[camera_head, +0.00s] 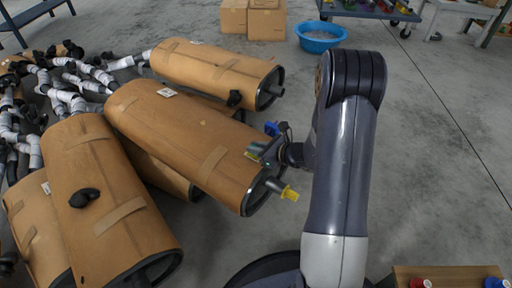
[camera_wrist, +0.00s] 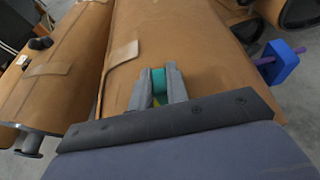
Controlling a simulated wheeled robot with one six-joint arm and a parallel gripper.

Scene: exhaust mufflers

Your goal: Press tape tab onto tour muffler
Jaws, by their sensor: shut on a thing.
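A long brown-wrapped muffler (camera_head: 170,125) lies under my gripper, its near end with a pipe and yellow cap (camera_head: 290,193) toward me. It also fills the middle of the wrist view (camera_wrist: 185,45). A tan tape tab (camera_head: 212,162) lies across its wrap; the wrist view shows the tab (camera_wrist: 122,52) left of my fingers, with a bent end. My gripper (camera_head: 258,152) is at the muffler's near end. In the wrist view, its fingers (camera_wrist: 159,88) are shut on a small teal and yellow-green piece (camera_wrist: 158,80). Whether this piece touches the wrap I cannot tell.
Other wrapped mufflers lie beside it, one behind (camera_head: 215,70) and one at front left (camera_head: 95,190). A blue block (camera_wrist: 282,62) sits close to my gripper's right. A blue basin (camera_head: 320,38) and cartons (camera_head: 265,22) stand far back.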

